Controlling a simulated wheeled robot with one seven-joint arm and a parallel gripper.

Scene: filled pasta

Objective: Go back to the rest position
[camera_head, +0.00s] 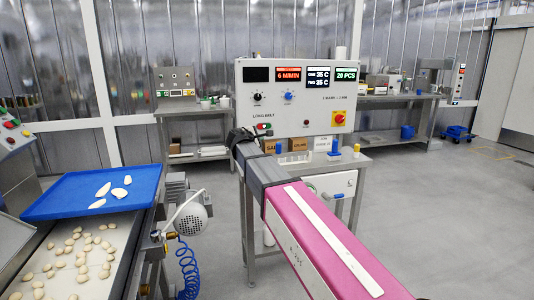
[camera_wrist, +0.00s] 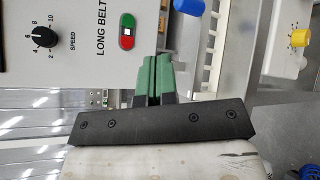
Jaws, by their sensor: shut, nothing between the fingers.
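My gripper (camera_head: 240,136) is at the far end of my pink and grey arm, in front of the lower left of the white control panel (camera_head: 320,109) in the head view. In the wrist view its green fingers (camera_wrist: 154,68) are together with nothing between them. They point at the panel, just beside the green and red LONG BELT switch (camera_wrist: 128,30). I cannot tell whether the fingertips touch the panel. In the head view the gripper covers part of the panel's lower left edge.
A blue tray (camera_head: 65,204) with pale pasta pieces sits above a belt (camera_head: 40,283) carrying many more, at left. A motor (camera_head: 189,222) stands beside it. A bench with cartons is under the panel. Open grey floor (camera_head: 450,220) lies to the right.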

